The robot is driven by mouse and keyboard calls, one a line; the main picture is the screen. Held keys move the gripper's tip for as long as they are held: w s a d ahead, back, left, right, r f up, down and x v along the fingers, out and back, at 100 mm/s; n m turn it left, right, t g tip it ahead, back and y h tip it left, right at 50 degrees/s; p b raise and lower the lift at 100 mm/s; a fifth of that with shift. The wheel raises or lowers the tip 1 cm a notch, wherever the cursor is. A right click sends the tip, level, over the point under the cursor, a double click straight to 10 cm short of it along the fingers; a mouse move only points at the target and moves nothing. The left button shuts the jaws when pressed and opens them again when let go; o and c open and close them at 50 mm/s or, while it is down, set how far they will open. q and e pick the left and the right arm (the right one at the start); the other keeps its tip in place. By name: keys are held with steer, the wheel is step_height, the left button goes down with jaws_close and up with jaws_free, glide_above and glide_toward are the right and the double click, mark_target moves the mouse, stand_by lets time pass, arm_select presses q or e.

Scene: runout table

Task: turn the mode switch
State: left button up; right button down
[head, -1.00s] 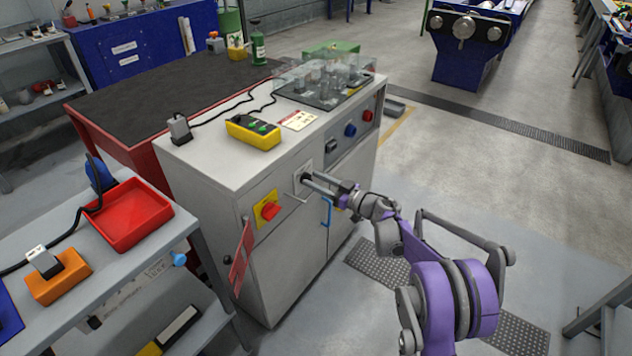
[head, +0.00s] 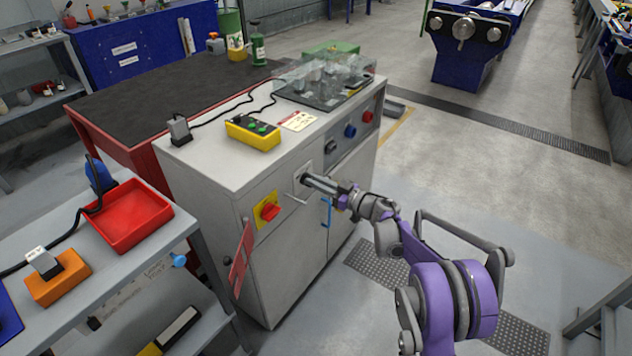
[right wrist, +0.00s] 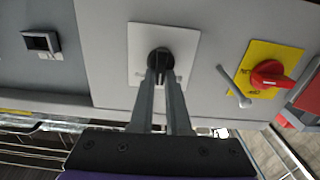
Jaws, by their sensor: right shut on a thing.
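The mode switch (right wrist: 160,62) is a black knob on a pale square plate (right wrist: 182,42) on the cabinet front, seen in the right wrist view. In the head view its plate (head: 303,172) shows on the grey cabinet, and the knob is mostly hidden by my gripper. My right gripper (head: 306,178) reaches the knob from the right. In the right wrist view its two fingers (right wrist: 162,76) are shut on the knob, one on each side. My left gripper is in neither view.
A red rotary switch on a yellow plate (head: 267,210) sits left of the mode switch. A blue handle (head: 326,212) and a red hanging tag (head: 241,258) are on the cabinet front. A yellow button box (head: 253,132) lies on top.

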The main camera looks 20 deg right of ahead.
steer(key=shift+s+a+f+n, duration=0.1)
steer(key=shift+a+n, duration=0.05)
steer(key=shift+n, duration=1.95)
steer(key=shift+s+a+f+n, duration=0.1)
steer(key=shift+a+n, duration=0.05)
steer(key=shift+n, duration=1.95)
steer(key=c, duration=0.9)
jaws_free()
steer(key=p+v, duration=0.1)
steer(key=v, duration=1)
